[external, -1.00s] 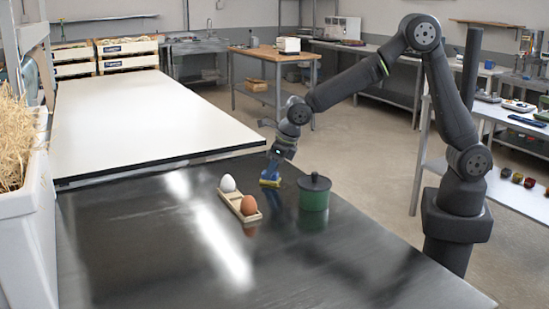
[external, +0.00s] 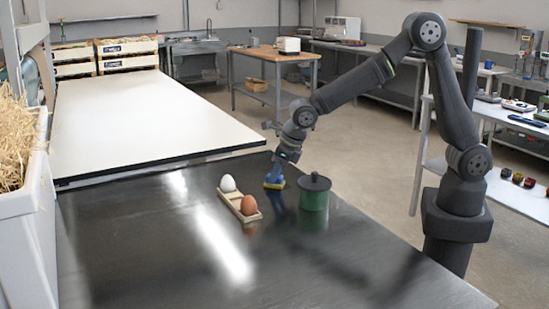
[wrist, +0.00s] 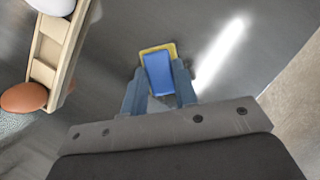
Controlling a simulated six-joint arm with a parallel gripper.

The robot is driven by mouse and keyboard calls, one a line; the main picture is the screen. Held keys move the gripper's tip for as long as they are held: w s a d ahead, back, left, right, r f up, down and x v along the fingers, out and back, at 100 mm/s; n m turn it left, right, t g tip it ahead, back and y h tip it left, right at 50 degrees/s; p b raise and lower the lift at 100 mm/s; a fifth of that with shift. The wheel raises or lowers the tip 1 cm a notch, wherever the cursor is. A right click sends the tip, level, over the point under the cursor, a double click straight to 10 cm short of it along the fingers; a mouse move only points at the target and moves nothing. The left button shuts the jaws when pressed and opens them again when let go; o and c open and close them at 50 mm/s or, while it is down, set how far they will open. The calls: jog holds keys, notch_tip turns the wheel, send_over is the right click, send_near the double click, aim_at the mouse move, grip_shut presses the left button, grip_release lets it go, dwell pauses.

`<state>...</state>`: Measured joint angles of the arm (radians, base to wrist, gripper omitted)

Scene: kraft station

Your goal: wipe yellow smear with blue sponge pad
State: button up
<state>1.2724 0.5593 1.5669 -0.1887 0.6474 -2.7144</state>
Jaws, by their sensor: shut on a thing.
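My gripper (wrist: 158,82) is shut on the blue sponge pad (wrist: 159,73), one finger on each side of it. A yellow edge (wrist: 145,50) shows around the pad's far end in the wrist view; I cannot tell whether it is the pad's underside or smear. In the external view the blue pad (external: 274,177) stands low at the dark table top, with yellow at its foot. My gripper (external: 277,168) points down over it. No separate yellow smear is visible on the bare table.
A wooden egg holder (external: 232,203) with a white egg (external: 228,184) and a brown egg (external: 249,205) is left of the pad. A green lidded pot (external: 314,195) stands close on the right. The dark table (external: 150,250) is clear at the front left.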

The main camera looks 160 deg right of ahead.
jog(key=w+a, duration=0.2)
jog(key=a, duration=0.1)
jog(key=shift+w, duration=0.4)
jog(key=shift+w+r, duration=0.1)
jog(key=shift+r, duration=0.1)
notch_tip(320, 180, up, 8)
jog(key=shift+f, duration=0.15)
